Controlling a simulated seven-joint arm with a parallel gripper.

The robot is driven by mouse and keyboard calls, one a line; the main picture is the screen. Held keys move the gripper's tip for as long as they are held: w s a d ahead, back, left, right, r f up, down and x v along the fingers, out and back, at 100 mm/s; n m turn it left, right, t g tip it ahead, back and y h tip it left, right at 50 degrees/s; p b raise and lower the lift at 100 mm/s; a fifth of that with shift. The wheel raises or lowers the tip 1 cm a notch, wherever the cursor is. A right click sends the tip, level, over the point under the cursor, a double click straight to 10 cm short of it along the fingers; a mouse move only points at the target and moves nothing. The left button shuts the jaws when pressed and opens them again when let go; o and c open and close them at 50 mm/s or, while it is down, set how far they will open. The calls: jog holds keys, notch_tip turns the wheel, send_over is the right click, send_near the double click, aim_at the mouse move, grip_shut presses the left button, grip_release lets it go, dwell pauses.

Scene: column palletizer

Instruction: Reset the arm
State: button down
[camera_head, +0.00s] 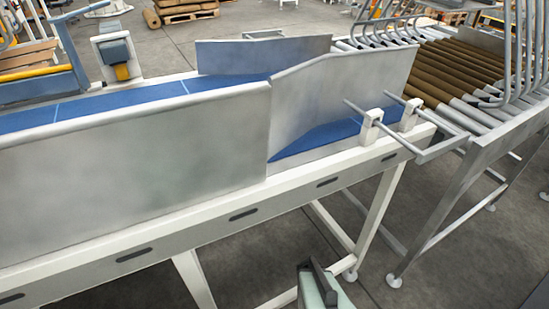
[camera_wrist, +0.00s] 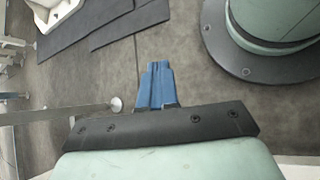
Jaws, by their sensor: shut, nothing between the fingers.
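My gripper (camera_wrist: 157,72) shows in the wrist view as two blue fingers side by side, with no clear gap and nothing between them. They point over bare grey floor, away from the black-edged, pale green part of my own arm. In the head view only a small pale green and black piece of my arm shows at the bottom edge. The fingers cannot be made out there.
A blue conveyor belt (camera_head: 110,103) with grey metal side walls (camera_head: 130,175) crosses the head view. A roller conveyor (camera_head: 450,70) stands at the right. Metal legs (camera_wrist: 60,115) stand at the left in the wrist view. Bare floor (camera_wrist: 190,70) lies around the fingers.

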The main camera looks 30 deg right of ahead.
jog(key=w+a+n+t+y, duration=0.1)
jog(key=w+a+t+y, duration=0.1)
jog(key=a, duration=2.2)
jog(key=shift+w+f+y, duration=0.3)
jog(key=shift+w+y, duration=0.15)
jog(key=shift+y, duration=0.35)
